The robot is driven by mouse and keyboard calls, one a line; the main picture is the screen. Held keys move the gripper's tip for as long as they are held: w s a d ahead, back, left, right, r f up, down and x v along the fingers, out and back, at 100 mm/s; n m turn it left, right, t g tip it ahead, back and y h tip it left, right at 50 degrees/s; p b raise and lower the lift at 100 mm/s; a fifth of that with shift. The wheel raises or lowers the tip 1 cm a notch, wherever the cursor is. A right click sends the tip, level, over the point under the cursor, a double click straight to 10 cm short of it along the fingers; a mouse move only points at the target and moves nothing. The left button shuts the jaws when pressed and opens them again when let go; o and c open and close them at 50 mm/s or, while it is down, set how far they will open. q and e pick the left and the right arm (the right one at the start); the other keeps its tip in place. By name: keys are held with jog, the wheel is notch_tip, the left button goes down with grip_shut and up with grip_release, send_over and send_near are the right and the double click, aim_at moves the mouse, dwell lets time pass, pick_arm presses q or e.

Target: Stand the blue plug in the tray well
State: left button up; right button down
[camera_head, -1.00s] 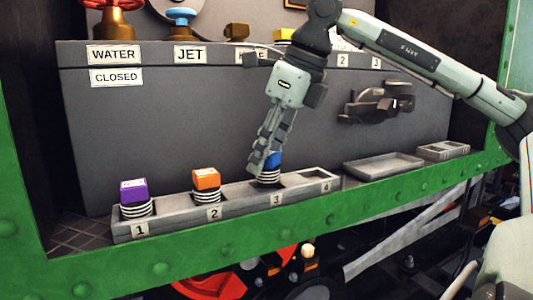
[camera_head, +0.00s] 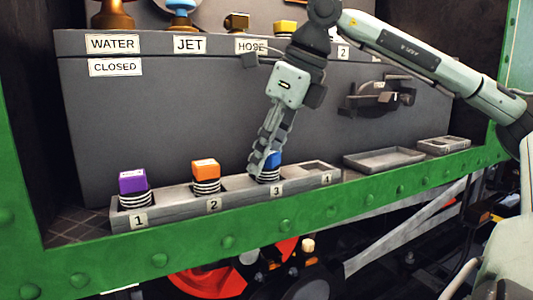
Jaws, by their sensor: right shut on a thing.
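The blue plug (camera_head: 274,160) has a blue cap and a white-and-black ringed body. It stands upright at the well marked 3 of the long grey tray (camera_head: 170,213). My right gripper (camera_head: 262,172) comes down from above and is shut on the blue plug, hiding part of its cap. How deep the plug sits in the well is hidden. A purple plug (camera_head: 132,182) stands at well 1 and an orange plug (camera_head: 205,170) at well 2. Well 4 (camera_head: 317,170) is empty. My left gripper is not in view.
A flat grey tray (camera_head: 384,160) and a small grey box (camera_head: 443,145) lie to the right on the ledge. A green riveted beam (camera_head: 300,205) runs along the front. Behind stands a grey panel with a dark latch (camera_head: 378,96), labels and valves above.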

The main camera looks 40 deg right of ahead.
dwell(0.3)
jog(key=shift+c, duration=1.4)
grip_release()
jog(key=shift+r, duration=0.15)
jog(key=shift+r+p, duration=1)
jog(key=shift+r, duration=0.1)
jog(key=shift+r+p, duration=2.15)
jog(key=shift+r, duration=0.4)
